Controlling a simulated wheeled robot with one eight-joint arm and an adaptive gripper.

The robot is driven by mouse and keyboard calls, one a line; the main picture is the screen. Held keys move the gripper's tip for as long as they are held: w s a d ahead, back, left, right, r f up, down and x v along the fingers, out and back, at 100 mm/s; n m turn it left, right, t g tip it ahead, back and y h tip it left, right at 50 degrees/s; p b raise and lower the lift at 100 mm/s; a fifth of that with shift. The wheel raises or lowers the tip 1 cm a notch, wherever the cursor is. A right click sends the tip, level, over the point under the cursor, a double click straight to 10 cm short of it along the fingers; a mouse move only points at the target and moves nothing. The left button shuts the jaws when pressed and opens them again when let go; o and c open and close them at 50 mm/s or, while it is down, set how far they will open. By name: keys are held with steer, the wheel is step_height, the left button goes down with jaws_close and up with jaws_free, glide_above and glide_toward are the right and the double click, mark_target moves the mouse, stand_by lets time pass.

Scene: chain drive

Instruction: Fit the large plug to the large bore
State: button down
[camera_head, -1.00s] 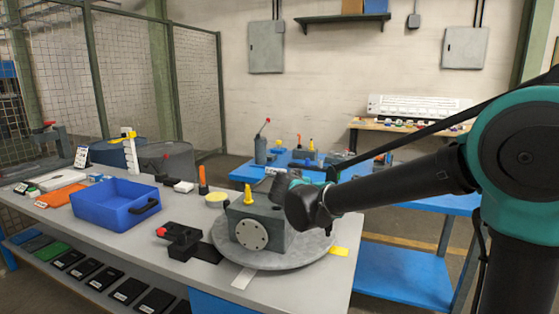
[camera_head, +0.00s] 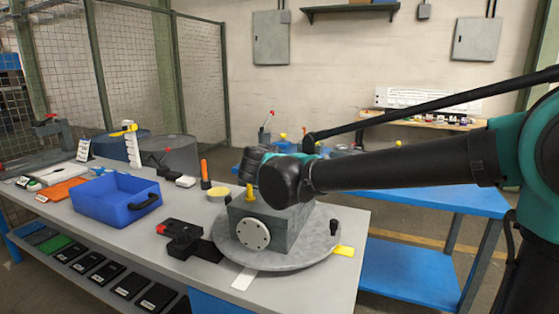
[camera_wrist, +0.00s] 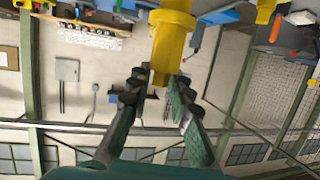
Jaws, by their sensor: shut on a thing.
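The yellow plug (camera_head: 250,192) stands upright at the top of the grey block (camera_head: 285,228), just below my dark wrist. In the wrist view the plug (camera_wrist: 172,28) has a wide body and a narrower stem, with the stem between my fingers. My gripper (camera_wrist: 158,82) is shut on this stem. In the head view my wrist hides much of the block's top. I cannot tell which bore the plug is at or how deep it sits. A pale round flange (camera_head: 253,234) with small holes is on the block's front face.
The block stands on a round grey turntable (camera_head: 300,262), with a dark peg (camera_head: 334,227) at its right. A black fixture with a red knob (camera_head: 182,232) is at the left. A blue bin (camera_head: 105,205) and an orange-topped post (camera_head: 205,170) stand farther left.

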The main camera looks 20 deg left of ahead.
steer(key=shift+f, duration=2.6)
steer(key=shift+f, duration=2.05)
steer(key=c, duration=1.3)
jaws_free()
steer(key=v, duration=1.2)
